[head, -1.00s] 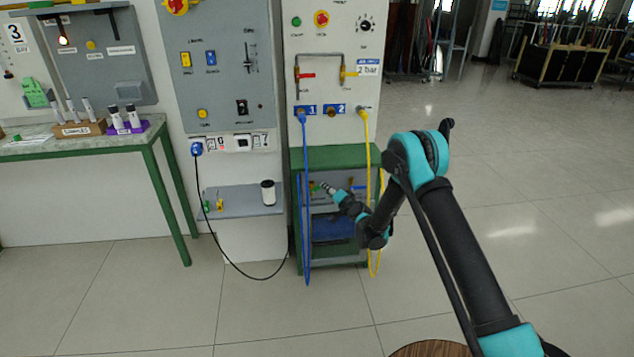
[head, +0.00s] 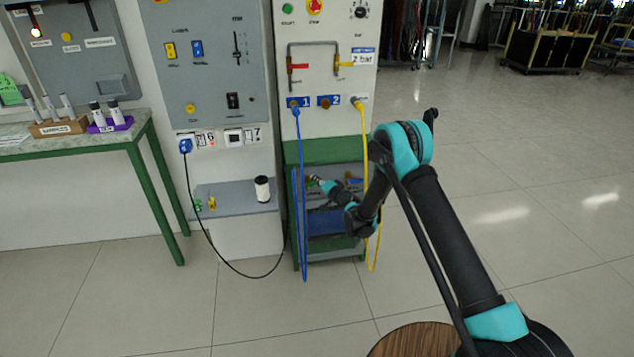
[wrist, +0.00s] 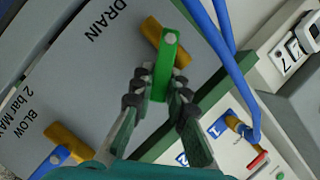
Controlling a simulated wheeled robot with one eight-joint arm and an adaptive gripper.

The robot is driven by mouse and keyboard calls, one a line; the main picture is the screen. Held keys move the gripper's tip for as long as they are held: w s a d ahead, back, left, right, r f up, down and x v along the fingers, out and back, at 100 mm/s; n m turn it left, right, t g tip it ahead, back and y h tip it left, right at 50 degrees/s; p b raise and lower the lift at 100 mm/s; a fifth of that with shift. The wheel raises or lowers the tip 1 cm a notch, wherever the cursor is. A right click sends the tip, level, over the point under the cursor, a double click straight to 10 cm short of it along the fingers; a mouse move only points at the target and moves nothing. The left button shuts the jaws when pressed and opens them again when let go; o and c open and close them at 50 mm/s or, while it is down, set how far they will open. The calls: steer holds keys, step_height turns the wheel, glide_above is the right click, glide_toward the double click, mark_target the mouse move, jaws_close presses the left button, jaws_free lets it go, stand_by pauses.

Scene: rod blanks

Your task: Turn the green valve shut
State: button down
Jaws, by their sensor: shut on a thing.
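The green valve handle (wrist: 160,82) sits on a brass valve body (wrist: 152,32) beside the word DRAIN on a grey panel. In the wrist view the handle points from its pivot down between my fingertips, at an angle to the brass body. My gripper (wrist: 160,90) is shut on the handle's free end, with dark finger pads on both sides. In the head view my gripper (head: 317,181) reaches into the green-framed stand, and the valve there is small and partly hidden.
A blue-handled valve (wrist: 50,163) marked BLOW 2 bar MAX is on the same panel. A blue hose (head: 301,200) hangs left of my gripper and a yellow hose (head: 365,150) to the right. The green stand top (head: 330,150) lies above my wrist. Open floor lies right.

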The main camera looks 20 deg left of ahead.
steer(key=shift+d+f, duration=0.1)
steer(key=shift+w+d+f+m+y, duration=0.2)
steer(key=shift+f+m+y, duration=0.3)
steer(key=shift+m, duration=0.5)
steer(key=shift+d+f+m+t+y, duration=0.1)
steer(key=shift+f+m+y, duration=0.15)
steer(key=shift+m, duration=0.35)
steer(key=shift+a+f+m+t+y, duration=0.1)
steer(key=shift+f+m+y, duration=0.2)
steer(key=shift+m, duration=0.3)
steer(key=shift+d+f+m+t+y, duration=0.1)
steer(key=shift+f+m+y, duration=0.15)
steer(key=shift+m, duration=0.35)
steer(key=c, duration=1.5)
jaws_free()
steer(key=shift+r, duration=0.1)
